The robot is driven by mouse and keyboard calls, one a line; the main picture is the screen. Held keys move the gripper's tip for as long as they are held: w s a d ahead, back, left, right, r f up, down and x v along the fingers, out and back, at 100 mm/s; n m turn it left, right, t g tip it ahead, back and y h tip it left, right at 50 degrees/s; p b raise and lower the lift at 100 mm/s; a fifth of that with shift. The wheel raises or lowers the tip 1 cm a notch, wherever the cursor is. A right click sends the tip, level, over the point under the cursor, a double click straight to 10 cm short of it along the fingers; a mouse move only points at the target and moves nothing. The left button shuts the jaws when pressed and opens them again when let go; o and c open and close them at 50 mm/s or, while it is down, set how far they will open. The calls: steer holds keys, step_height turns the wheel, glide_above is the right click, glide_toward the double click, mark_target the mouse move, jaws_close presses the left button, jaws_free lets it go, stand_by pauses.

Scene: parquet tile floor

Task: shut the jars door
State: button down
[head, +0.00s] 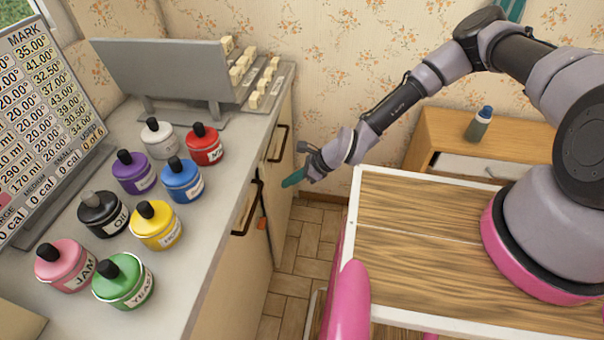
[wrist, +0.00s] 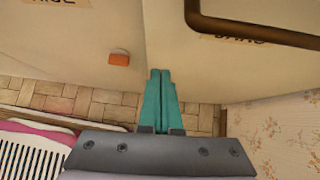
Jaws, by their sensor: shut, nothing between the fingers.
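The jars door (wrist: 215,70) is a cream cabinet panel with an upside-down label that seems to read JARS, beside a dark loop handle (wrist: 255,33). In the head view the far cabinet door, with its dark handle (head: 278,143), stands near the wall. Its face looks close to the cabinet front; I cannot tell whether it is fully flush. My gripper (head: 293,178) has teal fingers, shut and empty, in front of this door. In the wrist view the fingertips (wrist: 160,72) overlap the door near its seam with the neighbouring door; contact is unclear.
The neighbouring cream door (wrist: 70,50) carries an orange tab (wrist: 118,57). The counter (head: 190,240) above holds several labelled jars and a grey rack (head: 165,70). Parquet floor (head: 300,245) lies open below. A wooden side table (head: 450,130) with a bottle (head: 479,123) stands right.

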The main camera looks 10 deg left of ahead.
mark_target(269, 184)
steer(key=shift+s+a+r, duration=0.1)
steer(key=shift+a, duration=0.8)
steer(key=shift+s+a+r, duration=0.1)
steer(key=shift+a, duration=0.8)
